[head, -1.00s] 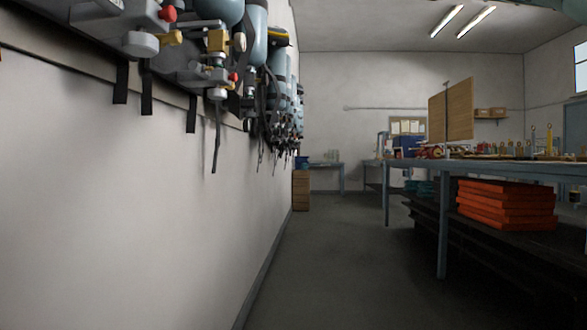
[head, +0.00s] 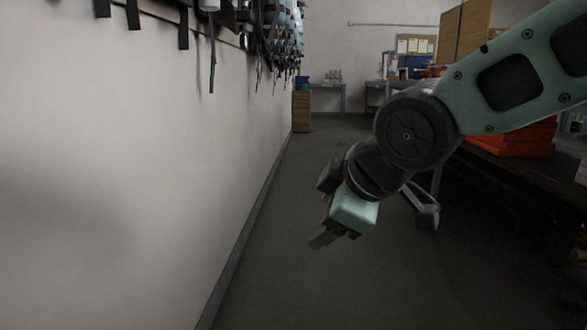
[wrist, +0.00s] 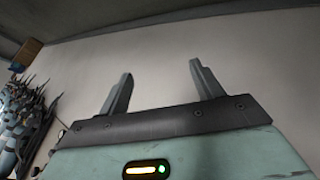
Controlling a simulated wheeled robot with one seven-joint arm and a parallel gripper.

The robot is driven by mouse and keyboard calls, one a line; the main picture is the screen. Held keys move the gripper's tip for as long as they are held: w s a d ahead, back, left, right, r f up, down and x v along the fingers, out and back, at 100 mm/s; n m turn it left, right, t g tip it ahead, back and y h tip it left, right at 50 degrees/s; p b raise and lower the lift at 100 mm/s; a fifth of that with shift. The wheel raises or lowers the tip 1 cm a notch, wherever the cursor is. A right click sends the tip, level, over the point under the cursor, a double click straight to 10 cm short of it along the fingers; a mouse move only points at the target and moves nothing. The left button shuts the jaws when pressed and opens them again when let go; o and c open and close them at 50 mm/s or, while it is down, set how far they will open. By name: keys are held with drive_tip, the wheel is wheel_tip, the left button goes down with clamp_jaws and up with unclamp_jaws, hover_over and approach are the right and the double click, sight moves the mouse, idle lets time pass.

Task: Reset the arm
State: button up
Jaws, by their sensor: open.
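My arm reaches in from the right in the head view, bent downward at a dark round joint. My gripper (head: 328,236) hangs over the aisle floor, pointing down and to the left, with nothing seen in it. In the wrist view my gripper (wrist: 160,70) shows two grey fingers spread well apart. The space between them is empty, with only plain wall behind.
A white wall (head: 110,150) runs along the left, with breathing sets (head: 270,30) and dangling straps high on it. A workbench with orange cases (head: 515,140) stands at the right, partly behind my arm. The floor (head: 300,280) below my gripper is clear.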

drive_tip(key=s+d+f+m+g+h+p, duration=0.15)
drive_tip(key=s+d+f+m+g, duration=0.35)
drive_tip(key=s, duration=0.5)
drive_tip(key=s+d+f+m+g+h+p, duration=0.15)
drive_tip(key=s+d+f+m, duration=0.35)
drive_tip(key=s, duration=0.6)
wheel_tip(320, 180, up, 36)
drive_tip(key=n+p, duration=0.2)
drive_tip(key=p, duration=3.3)
drive_tip(key=shift+w+a+f+h, duration=0.25)
drive_tip(key=shift+w+a+h, duration=0.15)
drive_tip(key=shift+a, duration=0.05)
